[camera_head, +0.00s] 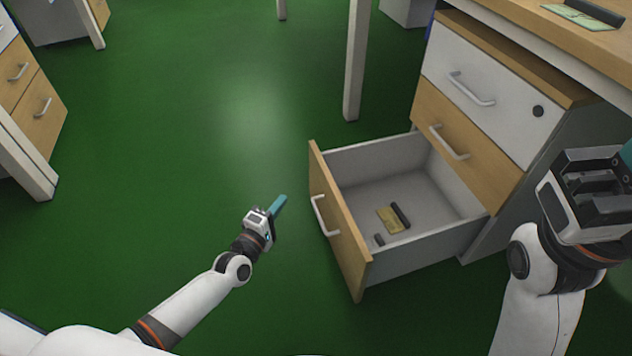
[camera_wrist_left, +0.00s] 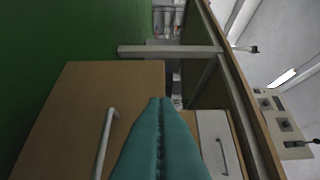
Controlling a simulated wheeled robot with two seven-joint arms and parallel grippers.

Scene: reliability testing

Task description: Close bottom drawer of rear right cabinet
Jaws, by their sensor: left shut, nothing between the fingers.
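The cabinet (camera_head: 487,62) stands at the right in the head view, with a white top drawer, a wooden middle drawer and a bottom drawer. The bottom drawer (camera_head: 339,222) is pulled well out, with its wooden front and silver handle (camera_head: 324,215) facing left. My left gripper (camera_head: 279,204) is shut and empty, with teal fingers. It is left of the drawer front, apart from it. In the left wrist view the closed fingers (camera_wrist_left: 161,135) point toward the wooden drawer front (camera_wrist_left: 75,105). My right gripper (camera_head: 590,200) is near the cabinet's right side; its fingertips are not clearly visible.
The open drawer holds a yellowish item (camera_head: 391,220), a dark stick (camera_head: 401,215) and a small dark piece. A desk (camera_head: 590,45) is above the cabinet, with a leg (camera_head: 355,60) behind the drawer. Another cabinet (camera_head: 30,95) is at the left. Green floor (camera_head: 180,150) is clear between.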

